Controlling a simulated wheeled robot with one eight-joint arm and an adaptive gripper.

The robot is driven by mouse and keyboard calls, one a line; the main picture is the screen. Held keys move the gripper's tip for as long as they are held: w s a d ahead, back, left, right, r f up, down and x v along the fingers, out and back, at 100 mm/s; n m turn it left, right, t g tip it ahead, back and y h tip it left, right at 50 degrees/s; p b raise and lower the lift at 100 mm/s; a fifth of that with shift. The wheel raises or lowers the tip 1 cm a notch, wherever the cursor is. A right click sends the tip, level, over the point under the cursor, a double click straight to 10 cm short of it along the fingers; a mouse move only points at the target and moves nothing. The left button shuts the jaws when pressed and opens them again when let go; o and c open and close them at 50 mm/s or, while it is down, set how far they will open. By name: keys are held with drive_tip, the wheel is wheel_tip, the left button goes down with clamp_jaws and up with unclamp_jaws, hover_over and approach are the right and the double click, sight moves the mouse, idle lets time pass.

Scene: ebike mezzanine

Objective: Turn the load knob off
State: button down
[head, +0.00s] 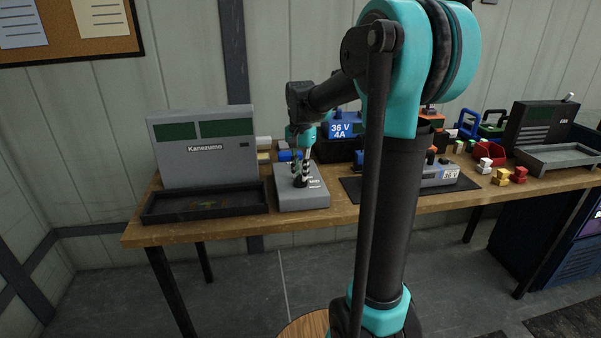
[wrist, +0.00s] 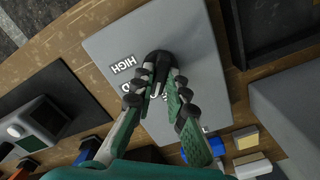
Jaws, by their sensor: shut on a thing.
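The load knob (wrist: 158,56) is a dark round knob on a light grey sloped box (wrist: 110,45), which stands on the wooden bench. In the wrist view my gripper (wrist: 160,82) has its two fingers closed around the knob. White lettering on the box reads HIGH beside the knob; other labels are partly hidden by my fingers. In the head view my gripper (head: 301,173) points down onto the grey box (head: 305,202), and the knob is mostly hidden beneath it. I cannot read the knob's setting.
A blue 36 V 4A charger (head: 341,131) is behind to the right. Red bins and several coloured blocks sit farther right on the bench (head: 420,207).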

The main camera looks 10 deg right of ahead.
drive_tip(key=n, duration=0.4)
drive_tip(key=shift+n, duration=1.7)
drive_tip(key=c, duration=1.5)
unclamp_jaws()
drive_tip(key=shift+c, duration=0.2)
drive_tip(key=shift+r, duration=0.1)
wheel_tip(320, 180, up, 12)
